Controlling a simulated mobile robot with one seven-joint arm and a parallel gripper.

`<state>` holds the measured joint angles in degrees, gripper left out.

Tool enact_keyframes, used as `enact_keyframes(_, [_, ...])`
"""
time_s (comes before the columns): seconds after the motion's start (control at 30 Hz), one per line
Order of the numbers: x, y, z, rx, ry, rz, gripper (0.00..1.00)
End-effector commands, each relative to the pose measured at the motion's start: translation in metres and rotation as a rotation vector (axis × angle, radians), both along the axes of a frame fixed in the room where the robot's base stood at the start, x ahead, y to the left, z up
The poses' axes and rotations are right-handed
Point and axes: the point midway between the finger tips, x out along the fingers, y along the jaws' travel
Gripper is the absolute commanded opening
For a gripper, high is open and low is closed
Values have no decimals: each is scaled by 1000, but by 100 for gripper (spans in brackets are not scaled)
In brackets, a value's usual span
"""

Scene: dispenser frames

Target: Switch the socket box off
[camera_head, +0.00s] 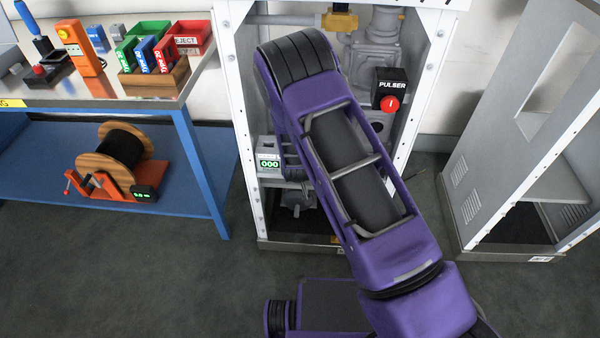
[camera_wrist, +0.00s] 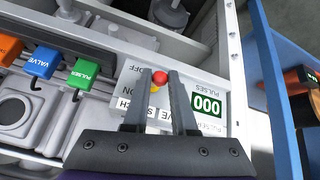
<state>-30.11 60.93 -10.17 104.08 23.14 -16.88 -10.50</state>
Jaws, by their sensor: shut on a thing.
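In the wrist view my gripper (camera_wrist: 161,74) reaches over a light-grey panel (camera_wrist: 133,76) marked OFF and ON, with further lettering partly hidden by my fingers. My fingers are shut around a small switch knob with a red ball end (camera_wrist: 160,77) and a yellow part below it. The red ball is at the fingertips, nearer the OFF word than the ON word. The lever's exact setting is unclear. Left of it are a blue plug marked VALVE (camera_wrist: 42,62) and a green plug marked PULSES (camera_wrist: 84,74).
A counter reading 000 (camera_wrist: 207,105) sits right of my fingers; it shows in the head view too (camera_head: 268,163). A white cabinet frame (camera_head: 238,110) surrounds my arm. A blue workbench (camera_head: 205,165) stands left, a grey cabinet (camera_head: 500,150) right.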

Motion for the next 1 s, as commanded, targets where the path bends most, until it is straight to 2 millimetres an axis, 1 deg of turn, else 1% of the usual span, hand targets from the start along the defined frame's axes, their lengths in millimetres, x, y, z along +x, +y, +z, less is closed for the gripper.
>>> enact_keyframes(0.03, [-3,0,-4,-4,-36,1,0])
enact_keyframes(0.2, [-7,0,-14,-10,-188,2,0])
enact_keyframes(0.6, [-7,0,-32,-20,-514,2,0])
enact_keyframes(0.8, [-5,0,-37,-23,-617,1,0])
enact_keyframes(1.0, [-4,0,-39,-24,-671,0,0])
